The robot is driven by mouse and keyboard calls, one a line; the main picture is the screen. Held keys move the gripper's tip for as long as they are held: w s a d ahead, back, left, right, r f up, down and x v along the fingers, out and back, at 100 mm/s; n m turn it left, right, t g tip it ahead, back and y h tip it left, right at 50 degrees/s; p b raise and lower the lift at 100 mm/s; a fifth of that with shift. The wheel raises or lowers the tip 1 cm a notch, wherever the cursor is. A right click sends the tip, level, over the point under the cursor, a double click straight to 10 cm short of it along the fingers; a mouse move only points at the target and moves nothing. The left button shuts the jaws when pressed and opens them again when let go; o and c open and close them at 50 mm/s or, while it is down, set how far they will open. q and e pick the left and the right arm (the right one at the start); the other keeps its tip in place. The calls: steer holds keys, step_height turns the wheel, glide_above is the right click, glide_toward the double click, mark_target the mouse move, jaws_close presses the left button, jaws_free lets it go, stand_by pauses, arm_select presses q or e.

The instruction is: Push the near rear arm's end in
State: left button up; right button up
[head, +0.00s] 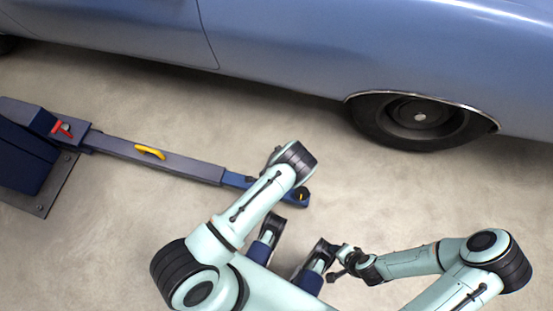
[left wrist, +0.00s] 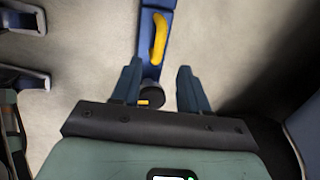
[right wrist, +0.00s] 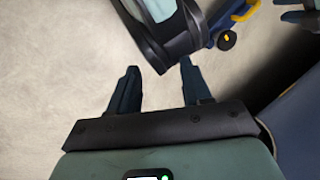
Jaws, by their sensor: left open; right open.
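The near rear lift arm (head: 190,166) is a blue-grey telescoping beam with a yellow handle (head: 150,152). Its thinner blue end section sticks out to the right and ends in a dark round pad (head: 301,194). In the left wrist view the pad (left wrist: 151,95) lies between the fingers of my open left gripper (left wrist: 157,88), closer to the left finger; I cannot tell whether they touch. In the head view my arm link mostly hides that gripper. My right gripper (right wrist: 155,90) is open and empty over bare floor, with the pad (right wrist: 227,40) off to its upper right.
A blue car (head: 300,45) stands along the back, its wheel (head: 415,117) to the right of the pad. A dark blue post base (head: 25,160) with a red piece (head: 62,128) stands at far left. Clear concrete floor lies in front of the lift arm.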

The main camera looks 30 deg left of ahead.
arm_select(q)
steer(key=f+b, duration=0.1)
steer(key=f, duration=0.1)
steer(key=w+f+b, duration=0.1)
steer(key=f, duration=0.2)
steer(key=f+b, duration=0.1)
steer(key=f, duration=0.2)
steer(key=shift+w+a+f, duration=0.15)
steer(key=shift+w+a, duration=0.05)
steer(key=shift+w, duration=0.05)
steer(key=shift+w+f, duration=0.15)
steer(key=shift+f, duration=0.4)
arm_select(e)
steer(key=w+d+f+t+h, duration=0.1)
steer(key=w+d+f, duration=0.2)
steer(key=w, duration=0.3)
steer(key=shift+f+m+t, duration=0.3)
steer(key=shift+f+t, duration=0.1)
steer(key=shift+f, duration=0.25)
arm_select(q)
jaws_close()
